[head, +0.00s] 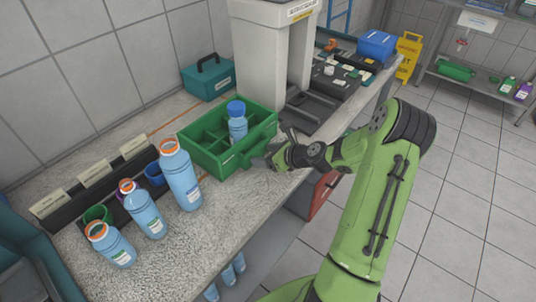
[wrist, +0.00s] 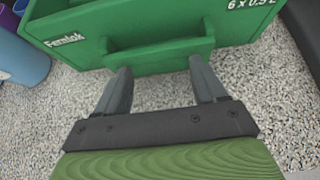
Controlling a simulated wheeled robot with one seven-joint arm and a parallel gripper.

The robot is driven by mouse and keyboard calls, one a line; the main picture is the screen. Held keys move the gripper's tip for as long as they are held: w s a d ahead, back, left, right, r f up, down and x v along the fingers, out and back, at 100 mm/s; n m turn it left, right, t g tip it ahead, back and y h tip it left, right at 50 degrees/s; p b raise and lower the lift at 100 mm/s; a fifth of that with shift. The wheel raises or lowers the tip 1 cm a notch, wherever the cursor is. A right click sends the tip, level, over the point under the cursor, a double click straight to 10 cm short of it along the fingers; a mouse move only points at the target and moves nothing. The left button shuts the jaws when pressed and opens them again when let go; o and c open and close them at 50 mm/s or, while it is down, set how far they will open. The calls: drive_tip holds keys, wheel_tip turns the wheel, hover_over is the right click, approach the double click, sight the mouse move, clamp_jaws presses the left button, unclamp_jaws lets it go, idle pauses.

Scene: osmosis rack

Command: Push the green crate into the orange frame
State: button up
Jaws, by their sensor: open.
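The green crate (head: 246,153) stands on the speckled counter, with divided compartments and one blue-capped blue bottle (head: 238,122) upright inside. Part of the orange frame shows as a thin orange line (head: 163,128) on the counter behind the crate; the crate hides much of that area. My gripper (head: 262,161) is low at the crate's near side. In the wrist view, the open, empty fingers (wrist: 160,68) point at the crate's front wall (wrist: 85,50), their tips at the protruding green handle. I cannot tell whether they touch it.
Several blue bottles, some with orange rings (head: 181,178), stand left of the crate before a dark labelled rack (head: 100,185). A teal toolbox (head: 208,78) is behind, and a large white machine (head: 262,60) stands close at the back right. Bare counter lies in front.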

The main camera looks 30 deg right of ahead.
sight(252, 145)
drive_tip(key=shift+w+a+p, duration=0.4)
drive_tip(key=shift+w+p, duration=0.05)
drive_tip(key=shift+w, duration=0.5)
drive_tip(key=shift+w+a+p, duration=0.35)
drive_tip(key=shift+w+p, duration=0.05)
drive_tip(key=shift+w, duration=0.5)
drive_tip(key=shift+w+a+p, duration=0.4)
drive_tip(key=shift+w+p, duration=0.05)
drive_tip(key=shift+w, duration=0.5)
drive_tip(key=shift+w+a+r, duration=0.1)
drive_tip(key=shift+w+a, duration=0.05)
drive_tip(key=shift+w, duration=0.2)
drive_tip(key=shift+w+a+p, duration=0.25)
drive_tip(key=shift+w+a, duration=0.05)
drive_tip(key=shift+w, duration=0.5)
drive_tip(key=shift+w+a+p, duration=0.3)
drive_tip(key=shift+w+a, duration=0.05)
drive_tip(key=shift+w, duration=0.45)
drive_tip(key=shift+w+a+p, duration=0.25)
drive_tip(key=shift+w+a, duration=0.05)
drive_tip(key=shift+w, duration=0.5)
drive_tip(key=shift+w+a, duration=0.35)
drive_tip(key=shift+w, duration=0.55)
